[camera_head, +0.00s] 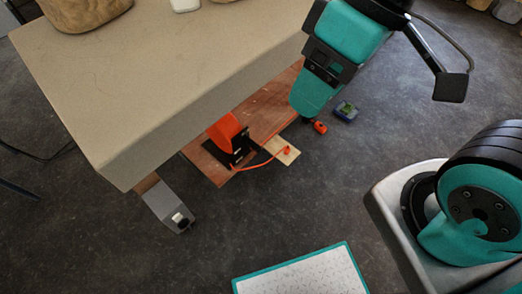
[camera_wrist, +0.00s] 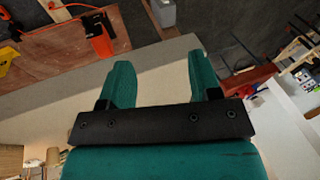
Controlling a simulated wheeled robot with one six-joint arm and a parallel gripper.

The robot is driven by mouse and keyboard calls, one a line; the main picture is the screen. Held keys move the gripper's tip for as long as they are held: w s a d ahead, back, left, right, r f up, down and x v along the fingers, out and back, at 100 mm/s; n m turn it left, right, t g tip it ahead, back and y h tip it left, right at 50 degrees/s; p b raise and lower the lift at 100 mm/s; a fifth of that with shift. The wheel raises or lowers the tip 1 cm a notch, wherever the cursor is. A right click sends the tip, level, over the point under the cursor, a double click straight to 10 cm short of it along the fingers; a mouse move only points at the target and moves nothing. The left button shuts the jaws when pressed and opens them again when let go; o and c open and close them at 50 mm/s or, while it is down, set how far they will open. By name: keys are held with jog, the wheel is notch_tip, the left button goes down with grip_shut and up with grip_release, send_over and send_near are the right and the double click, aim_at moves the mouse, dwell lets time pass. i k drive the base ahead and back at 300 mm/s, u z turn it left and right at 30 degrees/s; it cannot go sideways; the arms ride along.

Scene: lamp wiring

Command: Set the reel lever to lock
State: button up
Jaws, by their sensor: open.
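The orange-red reel (camera_head: 226,130) sits on a dark base on a reddish wooden board (camera_head: 275,110), partly hidden by the large beige slab. An orange cord runs from it to a small pale wooden plate (camera_head: 283,150). In the wrist view an orange part with a black bracket, which looks like the reel (camera_wrist: 98,38), shows beyond the fingers at upper left. I cannot make out the lever or its setting. My gripper (camera_wrist: 162,80) is open, with nothing between its teal fingers. In the head view it is above and right of the reel, apart from it.
The beige slab (camera_head: 170,70) overhangs the board. A grey metal piece (camera_head: 170,208) sticks out below it. A small orange item (camera_head: 320,127) and a blue-green box (camera_head: 345,111) lie near my gripper. A white teal-edged panel (camera_head: 300,275) is at the bottom. Dark floor between is clear.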

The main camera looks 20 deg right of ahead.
aim_at(246, 139)
jog(key=k, duration=1.1)
jog(key=z, duration=0.85)
jog(key=i, duration=1.1)
jog(key=u, duration=0.1)
